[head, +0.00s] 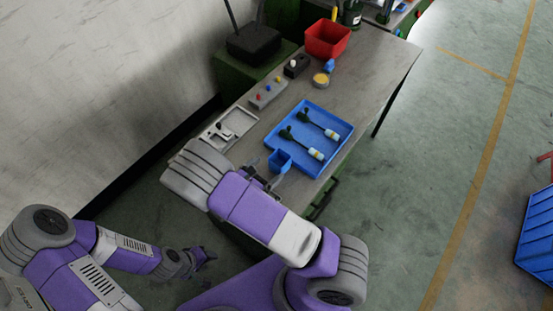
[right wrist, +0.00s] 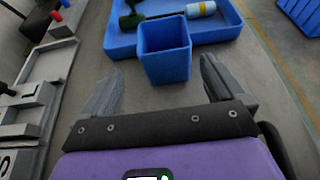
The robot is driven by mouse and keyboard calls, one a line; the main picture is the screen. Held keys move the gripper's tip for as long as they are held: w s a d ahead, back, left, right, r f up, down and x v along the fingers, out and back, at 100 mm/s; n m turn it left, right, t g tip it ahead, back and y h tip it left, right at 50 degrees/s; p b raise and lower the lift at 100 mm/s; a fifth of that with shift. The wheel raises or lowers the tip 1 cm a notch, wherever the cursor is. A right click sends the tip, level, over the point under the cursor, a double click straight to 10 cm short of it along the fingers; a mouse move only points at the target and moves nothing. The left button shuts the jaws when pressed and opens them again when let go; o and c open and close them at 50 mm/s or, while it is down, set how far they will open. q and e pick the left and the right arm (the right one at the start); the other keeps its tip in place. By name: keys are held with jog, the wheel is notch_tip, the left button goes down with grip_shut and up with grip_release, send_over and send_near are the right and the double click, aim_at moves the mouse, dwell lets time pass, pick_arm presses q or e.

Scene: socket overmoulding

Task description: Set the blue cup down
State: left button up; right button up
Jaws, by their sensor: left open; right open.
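The blue cup (head: 279,160) is a small square open-topped cup. It appears upright on the grey table, close to the near edge of the blue tray; I cannot tell whether it touches the tray. My right gripper (head: 265,176) is open beside the cup, partly hidden by my arm. In the right wrist view the cup (right wrist: 165,55) is just ahead of and between the spread fingers (right wrist: 157,88), with visible gaps on both sides. My left gripper (head: 198,257) is open and empty, low at the left, away from the table.
The blue tray (head: 341,152) holds two dark-and-white tools. A grey fixture plate (head: 245,123), a button box (head: 268,95), a yellow round piece (head: 320,80) and a red bin (head: 328,39) stand on the table. Bare tabletop (head: 375,75) lies at the right.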

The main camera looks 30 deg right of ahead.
aim_at(284, 158)
jog(key=x, duration=0.7)
jog(key=shift+s+d+b, duration=0.2)
jog(key=shift+s+b, duration=0.1)
jog(key=shift+b, duration=0.05)
jog(key=shift+c, duration=0.4)
jog(key=c, duration=1)
